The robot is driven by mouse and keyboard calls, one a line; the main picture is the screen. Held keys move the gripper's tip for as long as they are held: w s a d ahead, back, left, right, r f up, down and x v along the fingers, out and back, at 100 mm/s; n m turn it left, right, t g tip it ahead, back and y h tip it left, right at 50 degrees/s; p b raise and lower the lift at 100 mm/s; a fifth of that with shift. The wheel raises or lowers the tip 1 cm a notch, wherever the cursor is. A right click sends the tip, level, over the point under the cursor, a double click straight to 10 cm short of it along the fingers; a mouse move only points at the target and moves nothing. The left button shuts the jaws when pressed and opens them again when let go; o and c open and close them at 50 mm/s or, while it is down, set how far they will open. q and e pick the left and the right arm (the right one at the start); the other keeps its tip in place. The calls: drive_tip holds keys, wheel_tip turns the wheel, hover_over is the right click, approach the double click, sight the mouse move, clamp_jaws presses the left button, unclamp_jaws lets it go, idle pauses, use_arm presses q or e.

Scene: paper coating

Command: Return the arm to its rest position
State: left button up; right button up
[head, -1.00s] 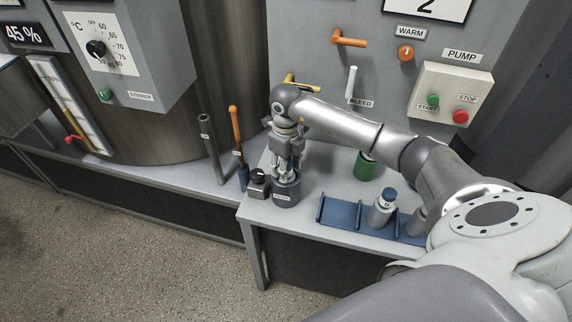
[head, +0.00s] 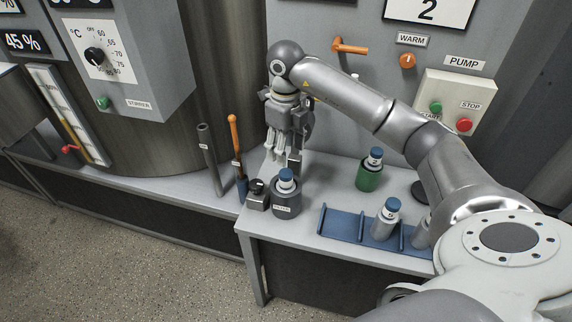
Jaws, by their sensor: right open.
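My right arm reaches over the small table (head: 330,238) from the right. My right gripper (head: 288,160) is open and empty, pointing down above the back left of the table. It hangs just behind a dark grey round holder (head: 288,207), which has a blue-capped bottle (head: 287,181) standing in it. The fingers appear apart from the bottle. My left gripper is not in view.
A green holder (head: 368,179) with a blue-capped bottle stands at the back. A blue rack (head: 345,225) at the front holds capped bottles (head: 386,219). A small black-knobbed box (head: 257,194), an orange-handled tool (head: 236,150) and a grey tube (head: 208,155) stand at left.

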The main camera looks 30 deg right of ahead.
drive_tip(key=shift+r, duration=0.9)
